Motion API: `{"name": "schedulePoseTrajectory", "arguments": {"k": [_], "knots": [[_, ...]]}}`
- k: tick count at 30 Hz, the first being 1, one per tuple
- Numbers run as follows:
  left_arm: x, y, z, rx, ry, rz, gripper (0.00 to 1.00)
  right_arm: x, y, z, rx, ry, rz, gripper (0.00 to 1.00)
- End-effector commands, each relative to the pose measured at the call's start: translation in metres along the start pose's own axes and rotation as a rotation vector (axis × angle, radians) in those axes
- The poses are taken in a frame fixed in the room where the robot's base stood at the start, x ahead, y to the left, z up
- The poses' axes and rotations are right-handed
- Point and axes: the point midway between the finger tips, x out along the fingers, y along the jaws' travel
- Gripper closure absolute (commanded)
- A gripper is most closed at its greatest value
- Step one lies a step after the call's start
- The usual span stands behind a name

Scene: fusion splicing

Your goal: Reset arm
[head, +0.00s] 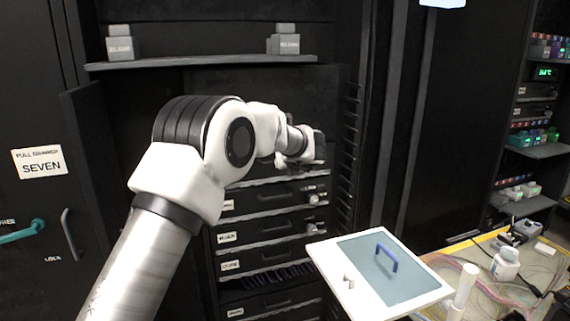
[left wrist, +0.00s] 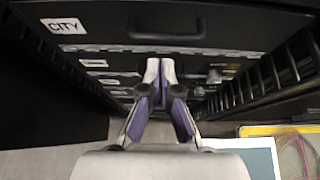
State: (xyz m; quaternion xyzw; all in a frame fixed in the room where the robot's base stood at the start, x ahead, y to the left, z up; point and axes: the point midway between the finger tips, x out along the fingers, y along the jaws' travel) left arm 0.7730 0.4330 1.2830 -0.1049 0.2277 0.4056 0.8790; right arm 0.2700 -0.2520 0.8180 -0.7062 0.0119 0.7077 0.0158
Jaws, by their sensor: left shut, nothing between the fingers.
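My left arm reaches in from the lower left of the head view toward a dark drawer cabinet. Its gripper (head: 312,150) is in front of the cabinet, partly hidden by the wrist. In the left wrist view the gripper (left wrist: 160,72) has its two fingertips together, with nothing seen between them. The cabinet's drawers (left wrist: 195,28) fill the view beyond the fingers, and a label reading CITY (left wrist: 63,26) is at upper left. I cannot tell whether the fingers touch a drawer. My right gripper is not in view.
A shelf (head: 200,62) with two grey blocks is above my arm. A cabinet door labelled SEVEN (head: 40,167) is at left.

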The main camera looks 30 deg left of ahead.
Motion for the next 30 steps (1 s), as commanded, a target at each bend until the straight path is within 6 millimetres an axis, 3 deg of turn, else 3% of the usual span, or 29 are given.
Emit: {"name": "schedulePoseTrajectory", "arguments": {"k": [3, 7, 12, 17, 20, 23, 26, 30], "knots": [[-0.03, 0.0, -0.002, 0.003, 0.003, 0.001, 1.0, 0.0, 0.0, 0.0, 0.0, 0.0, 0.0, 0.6], [-0.05, 0.001, -0.005, 0.004, 0.008, 0.004, 1.0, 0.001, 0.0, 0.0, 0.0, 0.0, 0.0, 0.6], [-0.057, 0.002, -0.007, 0.003, 0.012, 0.007, 1.0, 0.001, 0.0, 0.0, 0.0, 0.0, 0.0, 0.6], [-0.051, 0.001, -0.017, 0.013, 0.022, 0.012, 1.0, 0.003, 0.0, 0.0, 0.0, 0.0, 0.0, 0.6], [-0.028, 0.0, -0.055, 0.051, 0.06, 0.034, 1.0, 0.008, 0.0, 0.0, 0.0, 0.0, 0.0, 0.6], [0.003, 0.008, -0.122, 0.127, 0.134, 0.076, 1.0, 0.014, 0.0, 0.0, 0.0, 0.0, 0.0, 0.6], [0.032, 0.03, -0.205, 0.289, 0.205, 0.12, 1.0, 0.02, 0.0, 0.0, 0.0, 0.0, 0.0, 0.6], [0.056, 0.075, -0.32, 0.673, 0.289, 0.122, 1.0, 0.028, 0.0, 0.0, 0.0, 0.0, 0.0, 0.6]]}}
